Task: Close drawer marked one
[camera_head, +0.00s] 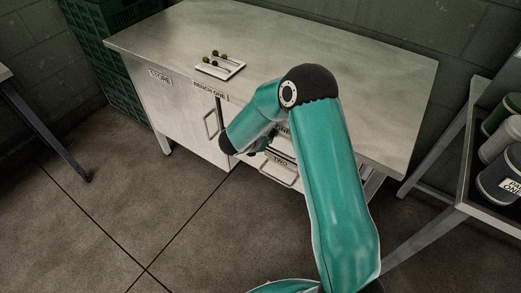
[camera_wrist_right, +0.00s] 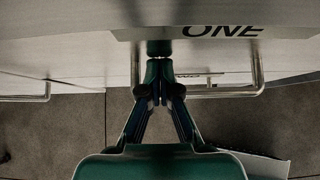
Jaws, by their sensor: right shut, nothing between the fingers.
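Drawer one shows in the right wrist view as a pale front with a plate marked ONE (camera_wrist_right: 222,31) and a bar handle (camera_wrist_right: 225,93) below it. In the head view my arm covers most of this drawer, and only part of its label (camera_head: 283,129) shows. My right gripper (camera_wrist_right: 160,48) is shut and empty, its fingertips at the pale front, left of the letters and above the handle bar. I cannot tell whether they touch. It also shows in the head view (camera_head: 264,149), partly behind my forearm. I cannot tell how far the drawer stands out. My left gripper is not in view.
A drawer marked TWO (camera_head: 280,161) sits below. The bench (camera_head: 330,60) carries a small white tray (camera_head: 205,68) with dark round-headed pieces. A cabinet door handle (camera_head: 210,124) is to the left. A shelf with cans (camera_head: 500,185) stands at right. The floor in front is clear.

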